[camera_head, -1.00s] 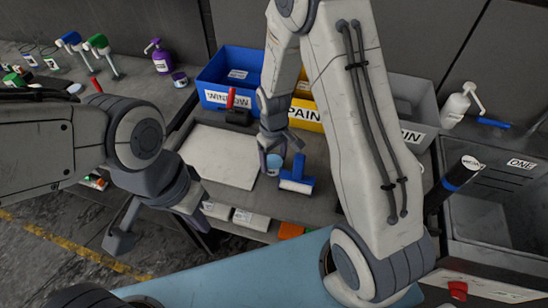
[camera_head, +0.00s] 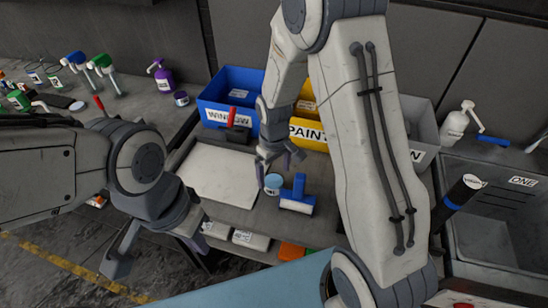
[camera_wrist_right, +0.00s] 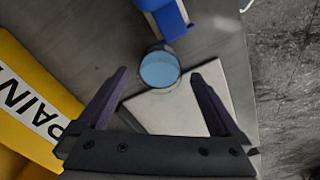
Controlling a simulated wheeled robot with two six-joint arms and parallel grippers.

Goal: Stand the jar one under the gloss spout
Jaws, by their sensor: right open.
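A small round jar with a light-blue top (camera_head: 273,181) stands on the work table, beside a blue-handled tool. I cannot read a label, so I cannot tell whether it is jar one. It also shows in the right wrist view (camera_wrist_right: 160,68). My right gripper (camera_head: 275,164) is open and empty, with the jar just beyond its fingertips, roughly centred between them. My left gripper (camera_head: 158,243) is open and empty, low at the left. Blue and green spouts (camera_head: 90,62) stand on the left bench; which spout is gloss cannot be read.
The blue-handled tool (camera_head: 297,195) is close beside the jar. A pale board (camera_head: 218,176) lies left of it. Behind are a blue bin (camera_head: 222,112) and a yellow bin (camera_head: 308,134). A purple pump bottle (camera_head: 162,76) and small jar (camera_head: 181,97) stand on the left bench.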

